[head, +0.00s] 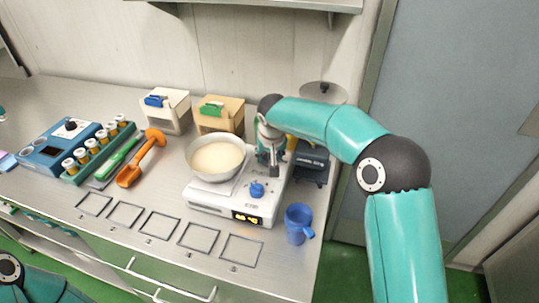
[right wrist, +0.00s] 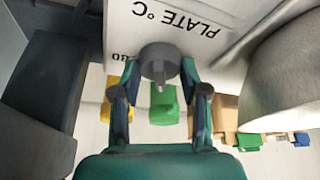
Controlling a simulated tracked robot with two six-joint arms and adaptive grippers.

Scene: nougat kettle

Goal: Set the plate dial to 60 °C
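The white hot plate (head: 207,196) carries a blue knob (head: 257,190) and a lit yellow display (head: 245,217) too small to read. A metal pan (head: 197,174) of cream-coloured mass sits on its left part. My right gripper (head: 272,165) is over the plate's back right part. In the right wrist view, a grey dial (right wrist: 160,62) lies between the fingertips of my right gripper (right wrist: 160,70), beside the printed words "PLATE °C" and an "80". The fingertips are close to its sides; contact is unclear. The dial's setting cannot be read. My left gripper is out of view.
A blue mug (head: 298,224) stands right of the plate near the table's front edge. Two bins (head: 220,119) stand behind. An orange scoop (head: 140,160) and a rack of vials (head: 98,146) lie left. Empty outlined squares (head: 160,225) line the front.

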